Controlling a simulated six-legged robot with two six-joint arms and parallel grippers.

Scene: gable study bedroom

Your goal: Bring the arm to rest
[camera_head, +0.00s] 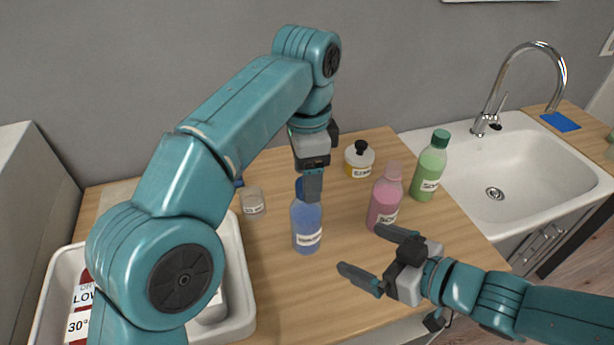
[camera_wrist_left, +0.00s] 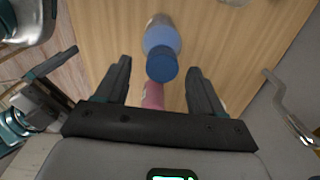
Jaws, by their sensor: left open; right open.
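My left gripper (camera_head: 312,190) points down above the blue bottle (camera_head: 306,225), its fingers overlapping the bottle's dark blue cap in the head view. In the left wrist view the fingers are spread, with the blue cap (camera_wrist_left: 162,66) showing between them. Nothing is held. Whether a finger touches the bottle I cannot tell. My right gripper (camera_head: 359,248) is open and empty, low at the front, its fingers pointing left near the pink bottle (camera_head: 385,200). The left arm is bent high across the view; the right arm comes in from the lower right.
A white sink (camera_head: 540,180) is at right. A white tray (camera_head: 240,315) with labelled things is at left, partly behind my arm.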

